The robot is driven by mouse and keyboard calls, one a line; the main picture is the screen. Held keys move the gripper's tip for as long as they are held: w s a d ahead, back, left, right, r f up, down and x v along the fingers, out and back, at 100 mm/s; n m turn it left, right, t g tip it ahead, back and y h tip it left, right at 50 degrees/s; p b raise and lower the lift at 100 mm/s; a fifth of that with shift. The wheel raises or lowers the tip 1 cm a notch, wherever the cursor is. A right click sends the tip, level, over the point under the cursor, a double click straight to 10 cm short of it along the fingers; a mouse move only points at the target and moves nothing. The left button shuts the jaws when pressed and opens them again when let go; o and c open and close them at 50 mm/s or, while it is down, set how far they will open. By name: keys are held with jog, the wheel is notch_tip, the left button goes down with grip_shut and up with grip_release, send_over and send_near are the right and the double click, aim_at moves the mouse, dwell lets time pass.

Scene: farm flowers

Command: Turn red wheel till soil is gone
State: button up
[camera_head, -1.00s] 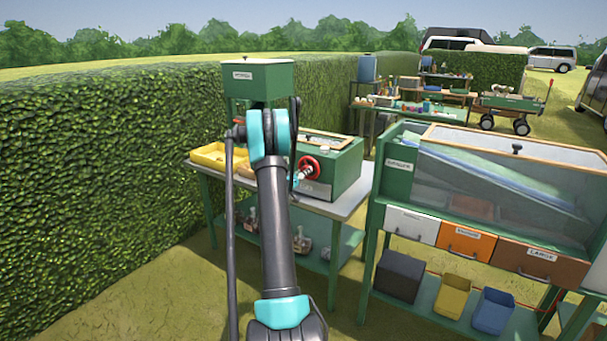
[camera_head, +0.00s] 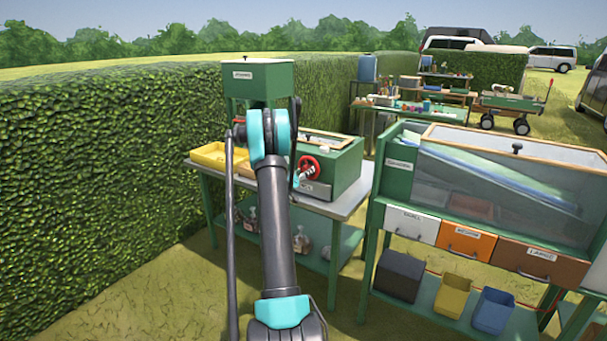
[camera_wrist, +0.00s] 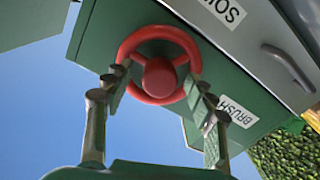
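The red wheel (camera_head: 310,168) is on the front of a green box (camera_head: 345,170) on the table at the hedge. In the wrist view the wheel (camera_wrist: 160,88) faces me, with a round hub and a ring-shaped rim. My gripper (camera_wrist: 160,85) is at the wheel. Its two fingers are spread apart and overlap the left and right sides of the rim, with the hub between them. Whether they touch the rim is unclear. Labels reading "BRUSH" and what looks like "SOIL" show near the wheel. No soil is visible; the box's inside is hidden from these views.
A yellow tray (camera_head: 219,156) sits on the table left of the box, and a green raised box (camera_head: 258,80) stands behind my arm. A green cabinet with drawers (camera_head: 465,243) stands close on the right. Grass (camera_head: 150,300) lies open at front left.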

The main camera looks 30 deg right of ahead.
jog(key=v, duration=1.2)
dwell(0.6)
jog(key=s+a+f+n+g+y, duration=0.1)
jog(key=s+a+y, duration=0.4)
jog(key=s+a, duration=0.6)
jog(key=s+a+f+n+g+y, duration=0.1)
jog(key=s+a+f+n+y, duration=0.2)
jog(key=s+a, duration=0.9)
jog(key=s+a+f+n+g+y, duration=0.1)
jog(key=s+a+f+n+y, duration=0.1)
jog(key=s+a+n+y, duration=0.3)
jog(key=s+a+y, duration=0.3)
jog(key=s+a, duration=0.4)
jog(key=a, duration=0.4)
jog(key=shift+a+f, duration=0.15)
jog(key=shift+f, duration=0.25)
